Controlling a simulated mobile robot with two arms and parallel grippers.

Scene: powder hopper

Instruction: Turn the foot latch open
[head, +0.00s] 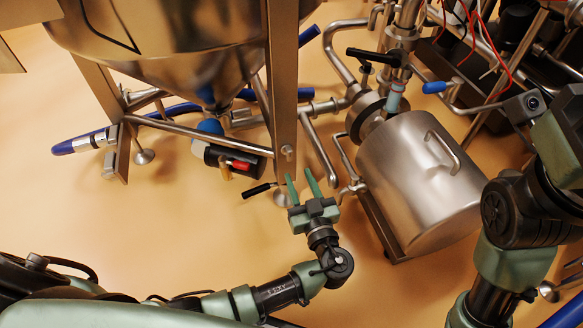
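A small lever with a black grip (257,190) juts left from the lower end of the hopper's front leg (284,110), just above its round foot; it looks like the foot latch. My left gripper (303,184) is open, its two green fingers pointing up the picture at the leg's lower end. The lever lies just left of the left finger, with a small gap in the picture. I cannot tell whether a finger touches the leg. Nothing shows between the fingers. My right arm is at the right; its gripper is not in view.
The steel hopper (190,40) stands above at the left, with a valve unit with a red part (241,165) below it. A steel motor housing (420,182) and pipes stand close to the right of my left gripper.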

